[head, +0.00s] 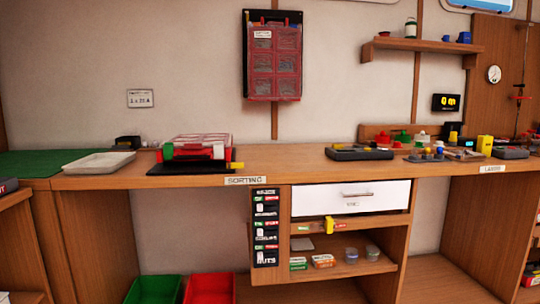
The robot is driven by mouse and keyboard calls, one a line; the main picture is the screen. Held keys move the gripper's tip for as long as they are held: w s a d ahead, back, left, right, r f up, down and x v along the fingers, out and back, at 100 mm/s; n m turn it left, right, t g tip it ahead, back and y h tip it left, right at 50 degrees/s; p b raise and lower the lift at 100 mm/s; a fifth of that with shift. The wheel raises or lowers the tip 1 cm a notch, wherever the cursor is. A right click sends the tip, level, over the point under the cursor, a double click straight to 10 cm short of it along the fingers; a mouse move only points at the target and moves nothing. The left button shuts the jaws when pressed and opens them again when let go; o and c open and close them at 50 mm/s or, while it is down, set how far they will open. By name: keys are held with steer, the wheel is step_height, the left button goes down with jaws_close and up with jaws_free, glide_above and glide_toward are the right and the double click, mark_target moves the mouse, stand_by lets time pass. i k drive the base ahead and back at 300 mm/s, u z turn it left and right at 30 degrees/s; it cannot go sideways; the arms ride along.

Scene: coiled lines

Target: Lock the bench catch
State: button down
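A red and white case (200,148) with a green left end lies on a black mat (188,170) on the sorting bench. A small yellow piece (237,167) is at its front right corner; I cannot tell whether this is the bench catch, or whether it is locked. Another upright yellow piece (329,225) stands at the front edge of the shelf under the white drawer. My gripper is not in the head view.
A white tray (99,163) lies left of the case. The bench top (285,165) right of the case is clear up to a dark device (360,153). A red compartment case (274,62) hangs on the wall. Green (154,290) and red (210,288) bins are below.

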mark_target(230, 165)
steer(key=u, duration=0.05)
steer(key=i, duration=1.15)
steer(key=u, duration=0.65)
